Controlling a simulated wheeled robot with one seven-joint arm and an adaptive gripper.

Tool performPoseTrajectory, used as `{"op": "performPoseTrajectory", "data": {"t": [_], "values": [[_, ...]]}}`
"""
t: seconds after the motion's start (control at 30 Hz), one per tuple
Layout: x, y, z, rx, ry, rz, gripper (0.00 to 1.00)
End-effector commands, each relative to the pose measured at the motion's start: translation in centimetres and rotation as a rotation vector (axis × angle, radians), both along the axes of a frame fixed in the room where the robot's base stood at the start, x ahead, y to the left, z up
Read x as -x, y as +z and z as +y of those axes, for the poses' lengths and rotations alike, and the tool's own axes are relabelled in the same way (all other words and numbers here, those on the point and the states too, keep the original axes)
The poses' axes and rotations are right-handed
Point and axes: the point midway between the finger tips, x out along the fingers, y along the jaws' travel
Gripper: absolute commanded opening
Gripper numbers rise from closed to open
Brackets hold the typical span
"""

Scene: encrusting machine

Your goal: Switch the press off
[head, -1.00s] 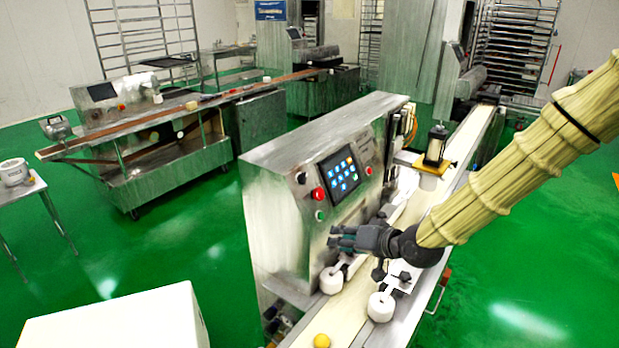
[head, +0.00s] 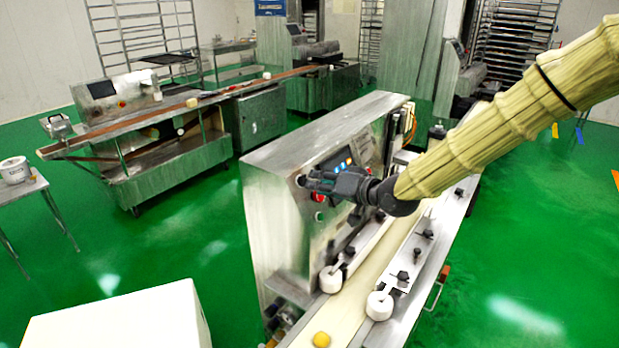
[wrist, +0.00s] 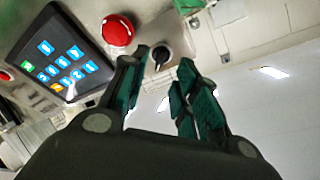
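The press is a steel machine (head: 268,215) with a control panel on its slanted face. A black rotary switch (wrist: 160,53) shows near my fingertips in the wrist view, and it shows at the panel's left (head: 301,180) in the head view. A red mushroom button (wrist: 117,30) sits beside it, and a lit touchscreen (wrist: 60,58) lies further left. My gripper (wrist: 164,60) is open, its two dark green fingers apart and empty, with the switch seen beyond the gap between the tips. Contact cannot be told. In the head view my gripper (head: 318,181) covers part of the panel.
A pale conveyor belt (head: 345,318) runs along the press, with a yellow ball (head: 321,340) at its near end. White rollers (head: 380,306) stand at its sides. A white box (head: 120,325) is at the lower left. Green floor is free at the right.

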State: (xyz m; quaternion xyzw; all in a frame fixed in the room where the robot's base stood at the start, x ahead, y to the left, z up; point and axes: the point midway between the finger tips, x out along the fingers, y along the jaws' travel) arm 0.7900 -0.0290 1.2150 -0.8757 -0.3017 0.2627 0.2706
Motion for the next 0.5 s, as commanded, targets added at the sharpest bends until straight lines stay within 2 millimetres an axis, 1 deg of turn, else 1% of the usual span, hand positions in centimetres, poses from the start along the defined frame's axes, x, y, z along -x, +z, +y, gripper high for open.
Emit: {"op": "performPoseTrajectory", "data": {"t": [0.1,0.23,0.5], "values": [[-1.1,-0.3,1.2,0.001,0.001,0.000,0.30],[-2.1,-0.7,2.1,0.001,0.001,0.000,0.30],[-3.1,-1.3,3.1,-0.001,0.001,0.000,0.30]]}}
